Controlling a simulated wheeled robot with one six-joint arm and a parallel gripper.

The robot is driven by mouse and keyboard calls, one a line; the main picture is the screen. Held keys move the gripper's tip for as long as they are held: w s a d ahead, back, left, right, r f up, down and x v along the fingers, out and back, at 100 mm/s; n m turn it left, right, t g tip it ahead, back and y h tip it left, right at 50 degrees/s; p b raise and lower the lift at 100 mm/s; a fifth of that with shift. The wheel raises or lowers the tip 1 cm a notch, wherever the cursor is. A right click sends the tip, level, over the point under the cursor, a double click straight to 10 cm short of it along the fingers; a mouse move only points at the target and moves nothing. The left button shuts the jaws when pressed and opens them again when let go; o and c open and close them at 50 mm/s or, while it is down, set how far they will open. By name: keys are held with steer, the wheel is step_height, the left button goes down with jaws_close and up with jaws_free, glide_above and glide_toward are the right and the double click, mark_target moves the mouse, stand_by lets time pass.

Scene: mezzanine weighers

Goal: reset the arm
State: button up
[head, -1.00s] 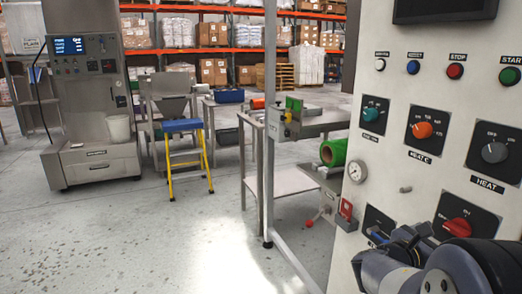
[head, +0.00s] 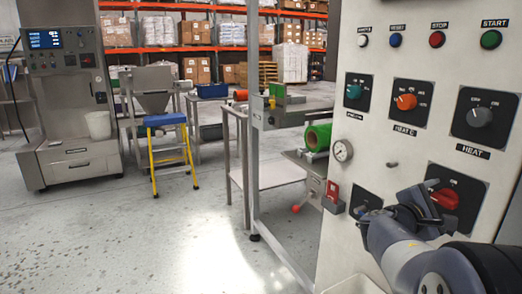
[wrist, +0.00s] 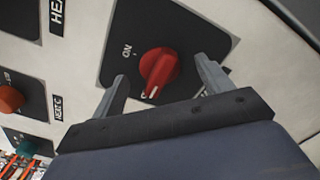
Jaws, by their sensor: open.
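My gripper (head: 424,204) is in front of the lower part of the control panel in the head view, with my wrist behind it at the lower right. In the wrist view my gripper (wrist: 161,72) is open, its two fingers apart on either side of the red rotary knob (wrist: 158,66). Nothing is held between them. Whether the fingers touch the panel cannot be told. The red knob (head: 446,198) also shows in the head view, partly beside my gripper. Its white mark points down near the lower edge of its black plate (wrist: 125,60) in the wrist view.
Open floor lies at left.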

steer(key=m+b, duration=0.1)
steer(key=m, duration=0.2)
steer(key=shift+m, duration=0.4)
steer(key=m, duration=0.4)
steer(key=shift+m+b, duration=0.3)
steer(key=shift+v, duration=0.75)
